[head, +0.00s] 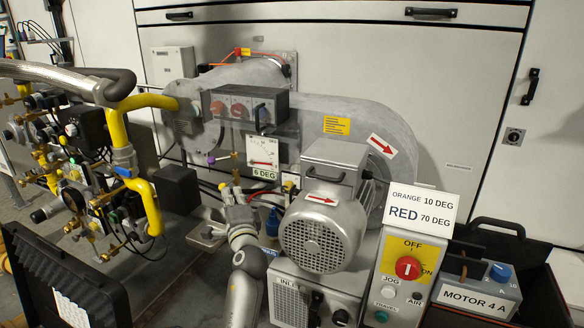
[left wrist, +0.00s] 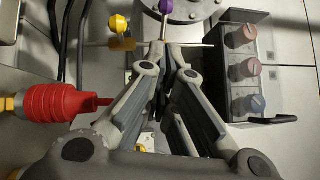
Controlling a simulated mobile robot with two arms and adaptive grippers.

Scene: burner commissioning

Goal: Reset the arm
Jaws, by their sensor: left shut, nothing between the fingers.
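My left arm (head: 243,270) rises from the bottom middle of the head view, in front of the grey burner (head: 370,125). My left gripper (head: 232,190) is at its upper end, below the dial plate (head: 262,155) and the 6 DEG label. In the left wrist view the fingers of my left gripper (left wrist: 167,48) come together at the tips with nothing visible held. A thin pale rod runs across near the tips, with a purple knob (left wrist: 166,8) above. I cannot tell whether the fingers touch the rod. My right gripper is not in view.
A red cylindrical fitting (left wrist: 60,101) lies left of the fingers, and a box with three knobs (left wrist: 243,70) is to their right. The motor (head: 325,215) and switch box (head: 405,270) stand right of my arm. Yellow pipes (head: 148,195) are at left.

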